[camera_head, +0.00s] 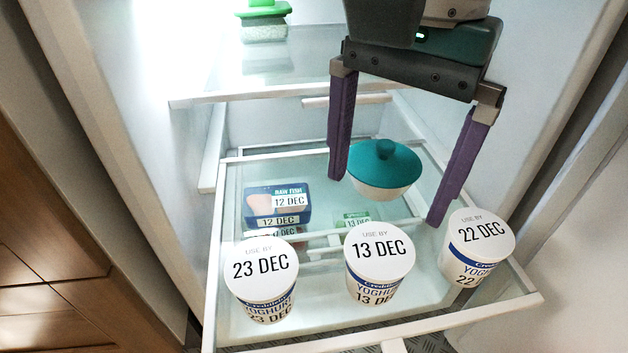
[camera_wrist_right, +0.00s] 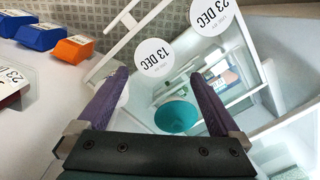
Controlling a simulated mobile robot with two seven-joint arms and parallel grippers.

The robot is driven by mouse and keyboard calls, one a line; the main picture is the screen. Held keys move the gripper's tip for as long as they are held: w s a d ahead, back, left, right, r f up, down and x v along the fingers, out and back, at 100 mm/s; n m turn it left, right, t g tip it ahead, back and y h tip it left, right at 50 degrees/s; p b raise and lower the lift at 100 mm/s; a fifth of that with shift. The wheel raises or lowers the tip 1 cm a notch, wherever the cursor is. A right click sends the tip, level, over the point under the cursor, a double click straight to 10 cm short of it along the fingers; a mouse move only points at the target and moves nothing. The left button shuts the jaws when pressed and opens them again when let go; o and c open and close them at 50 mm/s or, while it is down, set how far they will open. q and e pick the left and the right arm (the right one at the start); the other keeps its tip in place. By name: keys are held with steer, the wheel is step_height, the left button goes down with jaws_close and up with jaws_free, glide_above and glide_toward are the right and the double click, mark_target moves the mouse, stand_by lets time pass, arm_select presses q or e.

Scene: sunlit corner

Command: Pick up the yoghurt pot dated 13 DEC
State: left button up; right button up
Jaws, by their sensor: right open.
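The yoghurt pot dated 13 DEC (camera_head: 375,290) stands upright at the front middle of the pulled-out glass shelf, its white lid facing up. Its lid (camera_wrist_right: 154,54) also shows in the wrist view, beyond and between the fingertips. A 23 DEC pot (camera_head: 262,305) stands to its left and a 22 DEC pot (camera_head: 478,272) to its right, both apart from it. My right gripper (camera_head: 386,200) is open and empty, its purple fingers pointing down above the shelf, behind the 13 DEC pot. My left gripper is not in view.
A bowl with a teal lid (camera_head: 384,165) shows between my right fingers. A raw fish pack (camera_head: 277,203) dated 12 DEC and a small green-labelled pack (camera_head: 354,219) sit behind the pots. A green-lidded container (camera_head: 264,27) stands on the upper shelf (camera_head: 290,80). Fridge walls close in both sides.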

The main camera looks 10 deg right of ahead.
mark_target(379, 250)
steer(key=shift+w+d+f, duration=0.15)
steer(key=shift+d+f, duration=0.2)
steer(key=shift+f, duration=0.1)
steer(key=f+b, duration=0.1)
steer(key=f, duration=0.1)
steer(key=f+b, duration=0.1)
steer(key=f, duration=0.1)
steer(key=shift+s+d+f+b, duration=0.1)
steer(key=shift+s+f+b, duration=0.1)
steer(key=shift+b, duration=0.1)
steer(key=f+b, duration=0.3)
steer(key=f, duration=0.2)
steer(key=shift+s+f+b, duration=0.1)
steer(key=shift+s+b, duration=0.1)
steer(key=shift+b, duration=0.2)
steer(key=shift+c, duration=0.2)
